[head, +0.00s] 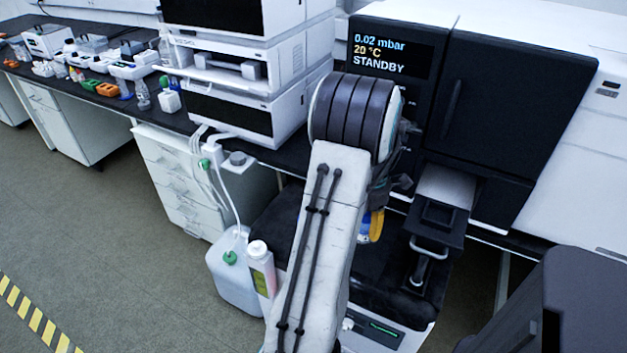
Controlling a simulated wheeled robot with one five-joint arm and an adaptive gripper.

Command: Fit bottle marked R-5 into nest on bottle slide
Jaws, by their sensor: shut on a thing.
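My gripper (392,184) is mostly hidden behind my raised arm; only dark parts of it show right of the arm. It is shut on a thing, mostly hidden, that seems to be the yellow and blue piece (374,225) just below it. I cannot tell whether this is bottle R-5; no marking is readable. The slide (447,186), a pale plate with a black block and a metal handle, sticks out below the dark instrument, right of my gripper. The nest is not clearly visible. A bottle (262,268) with a white cap and yellow-green label stands left of my arm.
The dark instrument (510,120) reads 0.02 mbar, 20 °C, STANDBY. White stacked modules (240,75) stand left of it on the black bench. A white canister (232,262) with tubing stands on the floor at left. Open floor (110,250) lies farther left.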

